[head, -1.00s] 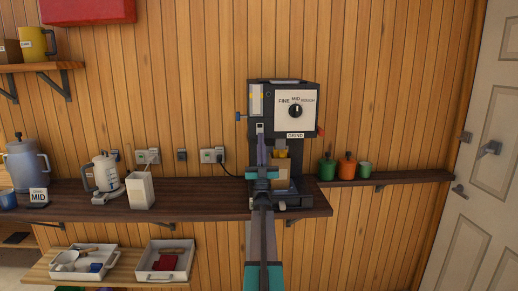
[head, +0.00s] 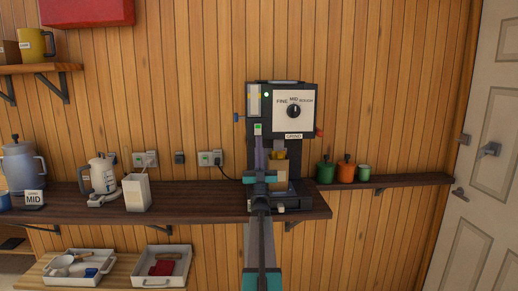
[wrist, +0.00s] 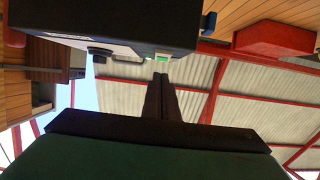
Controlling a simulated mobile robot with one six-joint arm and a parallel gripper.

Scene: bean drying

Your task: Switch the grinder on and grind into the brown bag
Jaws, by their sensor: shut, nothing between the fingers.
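The black grinder (head: 306,126) stands on the dark counter against the plank wall. Its dial (head: 293,111) sits under the word MID. A small green lamp (head: 266,95) glows at its upper left. A green-lit switch (head: 258,129) is below the lamp and also shows in the wrist view (wrist: 162,57). The brown bag (head: 281,172) stands under the yellowish spout (head: 279,154), partly hidden by my arm. My gripper (head: 259,142) is shut and empty, pointing up, its tips just below the switch; the wrist view shows the closed fingers (wrist: 160,78) beside it.
A card reading MID (head: 34,197), a white jug (head: 103,174) and a white container (head: 137,192) stand left on the counter. Green and orange pots (head: 346,169) stand on the narrow right shelf. White trays (head: 162,266) lie below.

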